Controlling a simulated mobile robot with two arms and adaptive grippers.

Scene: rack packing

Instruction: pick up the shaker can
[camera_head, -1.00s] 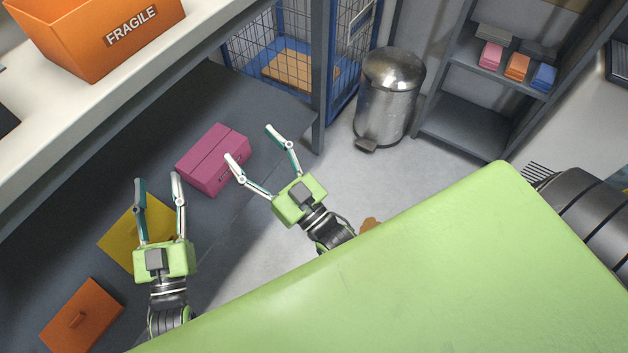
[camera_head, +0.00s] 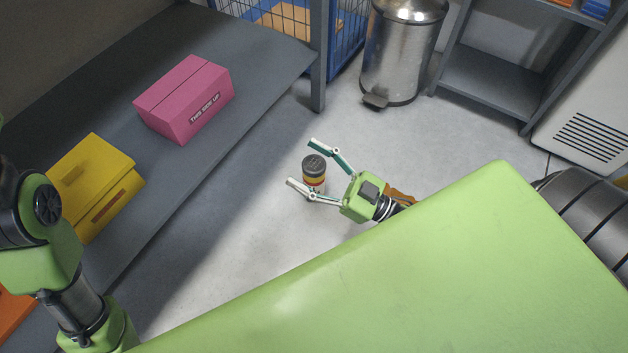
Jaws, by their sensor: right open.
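The shaker can (camera_head: 314,171) is a small cylinder with a dark lid and a red and yellow band. It stands upright on the grey floor, in front of the shelf. My right gripper (camera_head: 299,163) is open, with one finger on the far side of the can and the other on the near side. The can shows between the fingers; I cannot tell whether they touch it. My left arm comes in at the left edge, but its gripper fingers are not in the picture.
A low grey shelf (camera_head: 232,75) holds a pink box (camera_head: 190,95) and a yellow box (camera_head: 88,180). A metal pedal bin (camera_head: 396,55) and a grey rack (camera_head: 495,75) stand at the back. An orange-brown thing (camera_head: 401,196) lies partly hidden behind my right gripper. The floor left of the can is clear.

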